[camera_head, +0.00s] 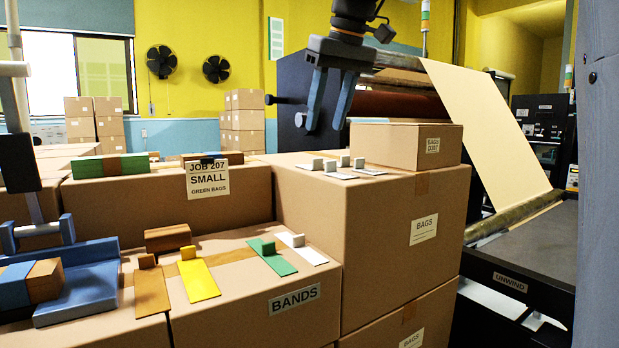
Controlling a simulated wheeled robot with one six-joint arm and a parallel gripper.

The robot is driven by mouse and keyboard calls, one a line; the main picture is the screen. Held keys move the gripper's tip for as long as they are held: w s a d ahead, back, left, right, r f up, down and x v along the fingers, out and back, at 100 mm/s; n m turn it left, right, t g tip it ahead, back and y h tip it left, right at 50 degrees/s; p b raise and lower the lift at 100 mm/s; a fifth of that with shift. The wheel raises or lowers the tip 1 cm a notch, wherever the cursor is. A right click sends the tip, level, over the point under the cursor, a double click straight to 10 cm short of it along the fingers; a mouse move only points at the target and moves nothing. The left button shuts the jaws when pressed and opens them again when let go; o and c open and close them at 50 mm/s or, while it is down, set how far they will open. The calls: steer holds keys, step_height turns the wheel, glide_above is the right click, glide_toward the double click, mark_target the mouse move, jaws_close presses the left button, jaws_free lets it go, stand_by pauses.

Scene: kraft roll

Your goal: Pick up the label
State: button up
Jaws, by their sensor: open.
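My gripper (328,126) hangs at the top middle with its two fingers pointing down, apart and empty. It is above the tall BAGS box, clear of everything below. Several label-like flat pieces with small upright blocks show. On the BANDS box lie a yellow piece (199,281), a green piece (278,264) and a white piece (304,252). A brown piece (152,292) lies to the left of the yellow one. Several small white pieces (341,175) with grey blocks lie on the BAGS box. I cannot tell which is the task's label.
The BANDS box (300,320) is in front, the taller BAGS box (375,250) behind right. A smaller carton (400,145) stands on it. The JOB 207 box (110,215) is behind left. A blue fixture (85,290) is at left, a black unwind machine (530,265) at right.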

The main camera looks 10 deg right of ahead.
mark_target(316, 169)
steer(key=x, duration=0.4)
steer(key=shift+w+d+r, duration=0.1)
steer(key=shift+w, duration=0.1)
steer(key=shift+d+p+x, duration=0.15)
steer(key=shift+p+x, duration=0.2)
steer(key=shift+x, duration=0.9)
steer(key=shift+d+p+x, duration=0.15)
steer(key=shift+p+x, duration=0.15)
steer(key=shift+x, duration=1)
jaws_close()
